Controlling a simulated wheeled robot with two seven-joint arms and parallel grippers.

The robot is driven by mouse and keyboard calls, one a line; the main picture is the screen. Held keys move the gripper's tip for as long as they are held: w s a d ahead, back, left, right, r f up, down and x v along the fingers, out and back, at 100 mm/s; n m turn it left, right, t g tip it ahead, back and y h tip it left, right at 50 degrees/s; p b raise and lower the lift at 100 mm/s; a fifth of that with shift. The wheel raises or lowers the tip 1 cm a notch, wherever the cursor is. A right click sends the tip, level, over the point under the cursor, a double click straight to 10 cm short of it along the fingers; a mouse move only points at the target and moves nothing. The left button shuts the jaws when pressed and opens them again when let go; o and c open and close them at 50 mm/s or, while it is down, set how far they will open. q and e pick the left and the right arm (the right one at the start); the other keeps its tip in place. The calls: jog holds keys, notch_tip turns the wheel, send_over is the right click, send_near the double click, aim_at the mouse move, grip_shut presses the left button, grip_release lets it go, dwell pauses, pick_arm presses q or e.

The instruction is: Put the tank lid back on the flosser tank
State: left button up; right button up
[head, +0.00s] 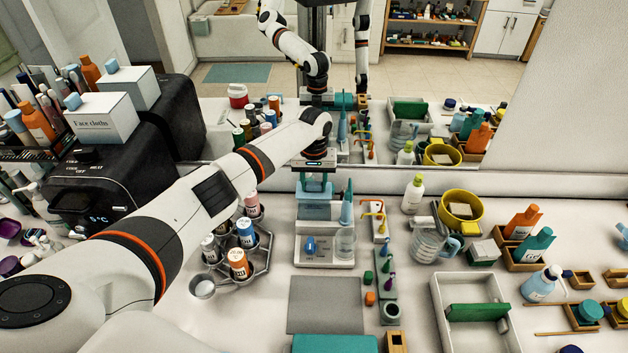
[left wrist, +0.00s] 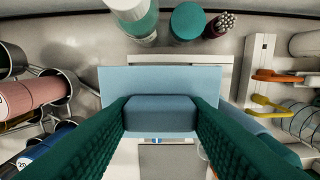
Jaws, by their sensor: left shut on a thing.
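The light-blue tank lid (left wrist: 117,78) is a flat plate with a raised block handle. My left gripper (head: 316,174) is shut on that handle, with green pads on both sides in the left wrist view. In the head view the lid (head: 315,187) is directly above the translucent blue tank (head: 314,211) at the back of the white flosser base (head: 325,256). The gripper and lid hide the tank's top, so I cannot tell whether the lid touches it. My right gripper is not in view.
A teal-tipped flosser handle (head: 347,208) stands close right of the tank. A rack of bottles (head: 239,264) stands to the left, and a clear jug (head: 428,243) to the right. A mirror wall is behind. A grey mat (head: 324,304) lies clear in front.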

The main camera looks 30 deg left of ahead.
pick_arm(q)
jog(key=o, duration=1)
jog(key=shift+o, duration=0.2)
notch_tip(320, 180, up, 12)
jog(key=b, duration=0.3)
